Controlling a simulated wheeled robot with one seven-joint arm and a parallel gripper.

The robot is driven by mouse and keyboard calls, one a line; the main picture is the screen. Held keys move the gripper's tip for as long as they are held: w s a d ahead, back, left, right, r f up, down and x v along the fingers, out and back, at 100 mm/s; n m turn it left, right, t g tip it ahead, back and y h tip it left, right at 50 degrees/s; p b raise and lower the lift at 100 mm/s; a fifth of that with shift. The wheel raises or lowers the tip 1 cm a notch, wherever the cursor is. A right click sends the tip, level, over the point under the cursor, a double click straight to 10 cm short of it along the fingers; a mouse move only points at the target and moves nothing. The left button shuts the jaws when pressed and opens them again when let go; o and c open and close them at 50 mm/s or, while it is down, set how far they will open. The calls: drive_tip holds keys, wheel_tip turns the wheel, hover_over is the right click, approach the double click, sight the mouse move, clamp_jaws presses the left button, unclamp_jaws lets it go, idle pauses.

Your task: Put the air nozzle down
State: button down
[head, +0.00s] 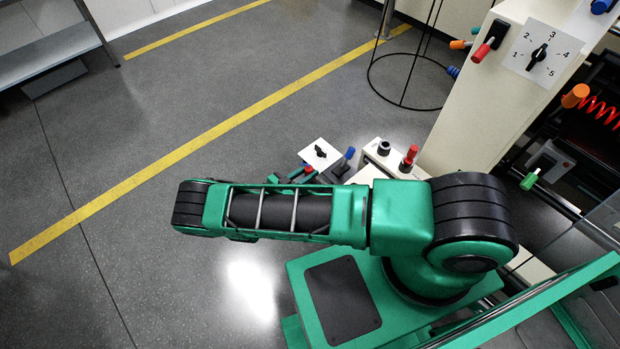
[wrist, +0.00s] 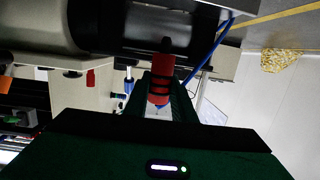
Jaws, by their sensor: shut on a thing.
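In the wrist view my gripper (wrist: 164,103) has its dark green fingers closed around a red, round-bodied piece with dark bands (wrist: 159,88), which I take to be the air nozzle. Its far end points up the picture toward a large dark cylinder. A thin blue line, perhaps its hose, (wrist: 208,54) runs close by on the right; I cannot tell where it joins. In the head view my green arm crosses the middle and hides most of the gripper area. I cannot make out any surface directly under the nozzle.
In the head view a white cabinet (head: 478,110) with a numbered dial (head: 542,50) stands at the right. A red-topped control (head: 409,158), a blue-handled lever (head: 345,160) and a small white plate with a black knob (head: 320,153) lie beyond my arm.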

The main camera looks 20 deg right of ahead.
drive_tip(key=shift+w+d+f, duration=0.35)
drive_tip(key=shift+d+f, duration=0.05)
drive_tip(key=shift+d, duration=0.2)
drive_tip(key=shift+f, duration=2)
drive_tip(key=c, duration=1.5)
unclamp_jaws()
drive_tip(key=shift+f, duration=0.1)
drive_tip(key=v, duration=1.2)
drive_tip(key=shift+r, duration=0.2)
